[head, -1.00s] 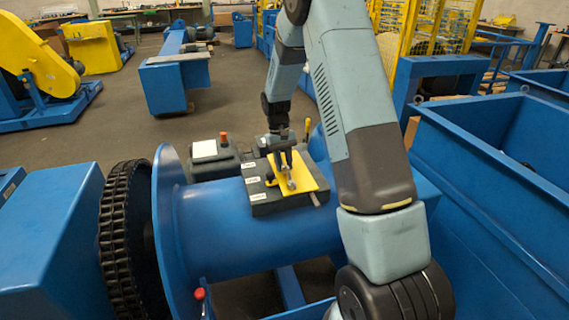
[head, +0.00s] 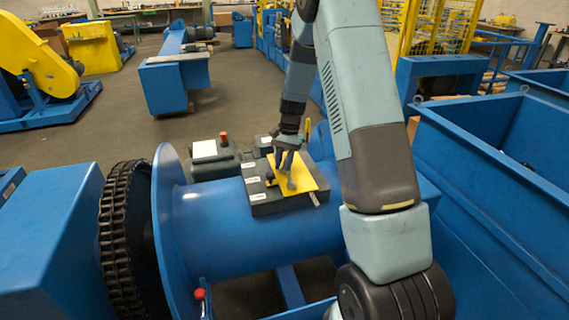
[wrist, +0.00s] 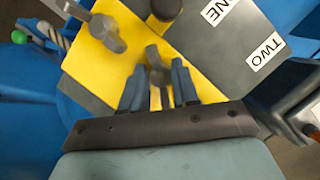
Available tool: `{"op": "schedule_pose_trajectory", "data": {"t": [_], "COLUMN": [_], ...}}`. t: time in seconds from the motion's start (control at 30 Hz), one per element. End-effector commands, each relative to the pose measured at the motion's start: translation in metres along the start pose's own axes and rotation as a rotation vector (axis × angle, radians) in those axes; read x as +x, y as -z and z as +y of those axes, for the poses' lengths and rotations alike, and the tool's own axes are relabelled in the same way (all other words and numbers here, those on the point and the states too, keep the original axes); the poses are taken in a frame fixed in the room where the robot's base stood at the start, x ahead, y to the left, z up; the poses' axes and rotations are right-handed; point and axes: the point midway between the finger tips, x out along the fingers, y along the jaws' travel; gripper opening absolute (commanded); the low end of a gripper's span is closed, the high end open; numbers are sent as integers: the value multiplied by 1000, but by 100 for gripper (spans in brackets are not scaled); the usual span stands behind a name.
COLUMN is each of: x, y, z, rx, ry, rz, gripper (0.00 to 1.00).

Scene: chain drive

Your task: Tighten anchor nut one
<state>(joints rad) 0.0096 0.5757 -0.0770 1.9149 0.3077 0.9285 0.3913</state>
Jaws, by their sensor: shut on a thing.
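A dark grey box (head: 277,206) with white labels sits on the blue drum (head: 225,235), with a yellow plate (head: 318,178) on top. My gripper (head: 285,180) reaches down to the plate. In the wrist view my gripper (wrist: 157,88) has its blue-grey fingers shut on a grey metal piece (wrist: 157,65) standing over the yellow plate (wrist: 112,62). A second grey winged piece (wrist: 95,33) sits beside it, up and left. The labels ONE (wrist: 214,12) and TWO (wrist: 265,52) show at right. I cannot tell which piece is anchor nut one.
A dark round knob (wrist: 166,8) stands near the label ONE. A black chain wheel (head: 120,240) and a lever with a red knob (head: 200,294) are at left in the head view. Blue bins (head: 480,165) stand at right. A grey box with an orange button (head: 223,136) is behind the drum.

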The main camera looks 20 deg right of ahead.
Motion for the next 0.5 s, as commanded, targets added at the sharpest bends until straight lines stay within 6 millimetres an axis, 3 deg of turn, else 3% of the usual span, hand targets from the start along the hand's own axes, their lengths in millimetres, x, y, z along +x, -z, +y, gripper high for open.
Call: {"op": "schedule_pose_trajectory", "data": {"t": [0.5], "x": [-1], "y": [-1], "z": [-2], "rx": [288], "ry": [109], "rz": [0], "gripper": [0]}}
